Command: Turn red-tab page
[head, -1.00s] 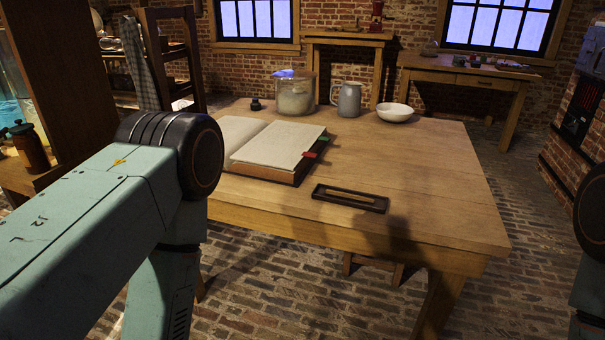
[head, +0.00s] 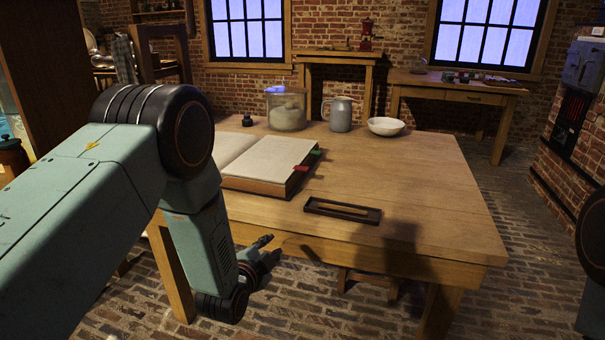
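An open book (head: 267,160) lies on the left part of the wooden table (head: 400,185). A red tab (head: 301,169) and a green tab (head: 316,152) stick out from the right edge of its pages. My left gripper (head: 266,242) is low in front of the table's front edge, below and in front of the book, and apart from it. It is small and dark, and I cannot tell whether its fingers are open or shut. My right gripper is not in view; only part of my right arm shows at the right edge.
A dark shallow tray (head: 343,210) lies near the table's front edge. A glass jar (head: 287,108), a grey jug (head: 341,114), a white bowl (head: 386,126) and a small ink bottle (head: 247,118) stand along the back. The table's right side is clear.

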